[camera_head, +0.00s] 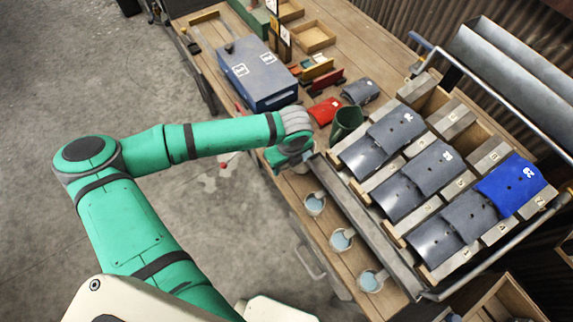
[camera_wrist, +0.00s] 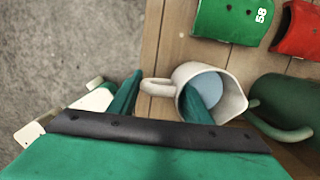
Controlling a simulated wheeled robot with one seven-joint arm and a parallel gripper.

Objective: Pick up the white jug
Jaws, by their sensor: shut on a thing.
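The white jug (camera_wrist: 236,92) stands on the wooden bench top in the wrist view, with a pale blue inside and its handle (camera_wrist: 154,87) toward the left. My gripper (camera_wrist: 160,98) straddles its left side: one finger is inside the mouth, the other is outside, left of the handle. The gripper is shut on the jug's wall and handle side. In the head view my gripper (camera_head: 296,160) is at the bench's near edge, and it hides most of the jug. I cannot tell whether the jug is clear of the bench.
A dark green jug (camera_wrist: 288,103) stands close on the right; it also shows in the head view (camera_head: 346,122). A blue box (camera_head: 258,73), a red curved piece (camera_head: 325,110) and a rack of curved plates (camera_head: 430,170) surround the area.

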